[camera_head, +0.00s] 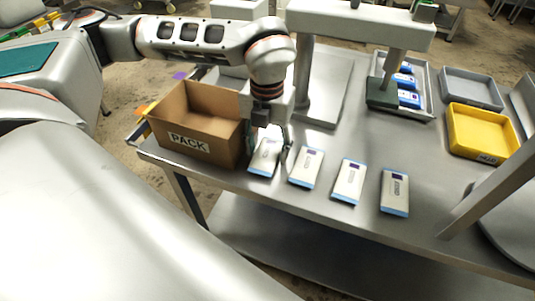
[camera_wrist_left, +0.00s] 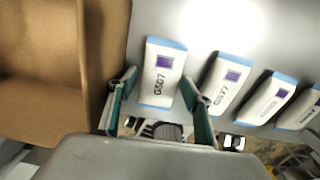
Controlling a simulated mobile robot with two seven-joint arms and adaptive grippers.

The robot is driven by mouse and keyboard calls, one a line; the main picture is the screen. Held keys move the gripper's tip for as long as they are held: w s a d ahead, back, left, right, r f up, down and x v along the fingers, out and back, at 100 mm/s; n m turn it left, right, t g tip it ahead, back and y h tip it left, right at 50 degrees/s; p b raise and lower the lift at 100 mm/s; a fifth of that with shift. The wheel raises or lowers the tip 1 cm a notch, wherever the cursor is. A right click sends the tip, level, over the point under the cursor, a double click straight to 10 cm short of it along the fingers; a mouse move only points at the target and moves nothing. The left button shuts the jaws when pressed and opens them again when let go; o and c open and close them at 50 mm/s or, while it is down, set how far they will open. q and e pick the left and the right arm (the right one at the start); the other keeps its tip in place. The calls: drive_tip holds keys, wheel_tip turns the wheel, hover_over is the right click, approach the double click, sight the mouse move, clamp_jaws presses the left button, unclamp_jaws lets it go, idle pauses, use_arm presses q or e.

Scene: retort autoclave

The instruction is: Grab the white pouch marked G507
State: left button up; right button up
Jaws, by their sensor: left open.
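The white pouch marked G507 (camera_wrist_left: 160,84) lies flat on the steel table, with blue ends and a purple square. In the head view it is the leftmost pouch of the row (camera_head: 263,163), partly hidden by my gripper. My left gripper (camera_head: 268,143) points down over it from above. In the left wrist view my left gripper (camera_wrist_left: 161,104) is open, one finger on each side of the pouch's near part. I cannot tell whether the fingers touch it. My right gripper is in neither view.
Similar pouches (camera_head: 306,167) (camera_head: 348,182) (camera_head: 395,192) lie to the right, the nearest (camera_wrist_left: 226,84) close to the right finger. An open cardboard box marked PACK (camera_head: 220,147) stands close on the left. A yellow tray (camera_head: 483,133) and a grey tray (camera_head: 472,88) are farther right.

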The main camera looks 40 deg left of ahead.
use_arm(q)
drive_tip(key=c, duration=0.9)
